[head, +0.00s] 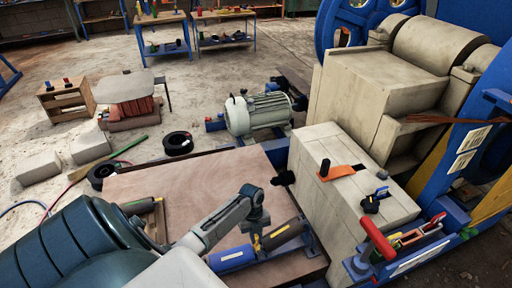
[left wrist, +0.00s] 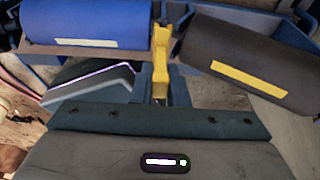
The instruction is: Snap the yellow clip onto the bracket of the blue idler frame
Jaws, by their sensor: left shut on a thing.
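The yellow clip (head: 257,243) is small and upright, at the gap between the blue roller (head: 232,259) and the dark roller (head: 284,235) of the blue idler frame (head: 312,243). My left gripper (head: 256,229) is shut on the clip, just above the frame. In the left wrist view the clip (left wrist: 160,68) stands between the blue roller (left wrist: 85,22) and the dark roller (left wrist: 250,58). The bracket is mostly hidden behind the clip, so I cannot tell whether the clip touches it. My right gripper is not in view.
The idler frame rests on a brown board (head: 185,195). To its right stands a pale block (head: 345,205) with an orange-and-black tool (head: 341,172). A blue tray with a red-handled tool (head: 376,238) is at the right. A motor (head: 262,112) stands behind.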

